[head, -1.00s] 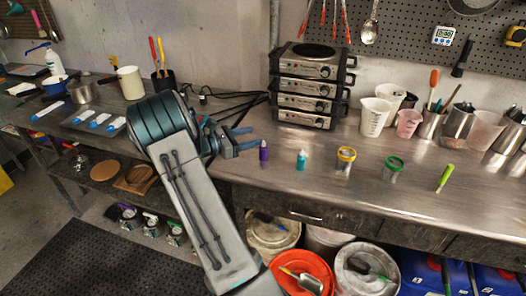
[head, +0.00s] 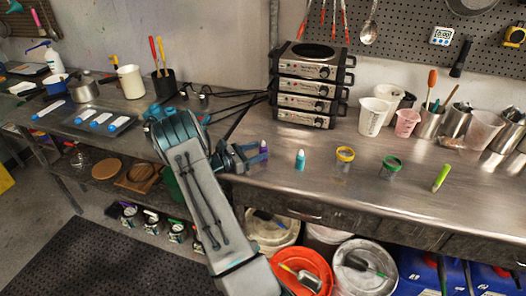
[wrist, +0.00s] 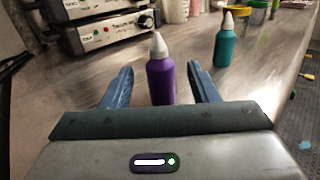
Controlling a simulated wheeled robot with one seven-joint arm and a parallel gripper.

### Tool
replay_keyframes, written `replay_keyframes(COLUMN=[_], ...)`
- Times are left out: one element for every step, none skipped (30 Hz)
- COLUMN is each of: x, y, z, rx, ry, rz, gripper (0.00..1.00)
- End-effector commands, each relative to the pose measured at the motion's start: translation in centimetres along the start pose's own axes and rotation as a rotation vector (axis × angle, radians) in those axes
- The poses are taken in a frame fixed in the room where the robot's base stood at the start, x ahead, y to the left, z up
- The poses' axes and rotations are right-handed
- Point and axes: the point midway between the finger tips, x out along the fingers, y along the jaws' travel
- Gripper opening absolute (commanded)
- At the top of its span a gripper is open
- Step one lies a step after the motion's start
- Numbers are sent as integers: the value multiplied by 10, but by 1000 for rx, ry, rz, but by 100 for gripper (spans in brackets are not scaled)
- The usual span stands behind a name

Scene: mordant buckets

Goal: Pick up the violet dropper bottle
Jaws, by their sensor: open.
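The violet dropper bottle (wrist: 161,82) stands upright on the metal bench in the wrist view, with a pale pointed tip. My gripper (wrist: 160,80) is open, and its two blue fingers lie on either side of the bottle, with visible gaps. In the head view my gripper (head: 256,153) is low over the bench. The violet bottle (head: 263,147) is partly hidden there by the fingers.
A teal dropper bottle (wrist: 225,45) stands close to the right; it also shows in the head view (head: 300,160). Yellow-lidded (head: 345,156) and green-lidded (head: 391,164) jars and a green marker (head: 441,178) are farther right. Stacked hot plates (head: 306,88) stand behind.

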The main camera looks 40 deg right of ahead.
Motion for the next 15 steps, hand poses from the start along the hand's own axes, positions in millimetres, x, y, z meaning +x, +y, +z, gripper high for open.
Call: replay_keyframes(x=[11,16,23,28,32,37,40,42,45,46,46,47,47,47,47], y=[-1,-1,-1,-1,-1,-1,-1,0,0,0,0,0,0,0,0], z=[3,3,3,3,3,3,3,2,2,2,1,1,1,1,1], rx=[0,0,0,0,0,1,1,2,2,2,2,1,1,1,1], ry=[0,0,-1,-1,-1,-1,0,0,0,0,0,0,0,0,0], rz=[-5,-4,-5,-5,-4,-3,-3,-2,-1,0,0,1,1,1,1], gripper=[54,54,54,54,54,54,54,54,54,54,54,54,54,54,54])
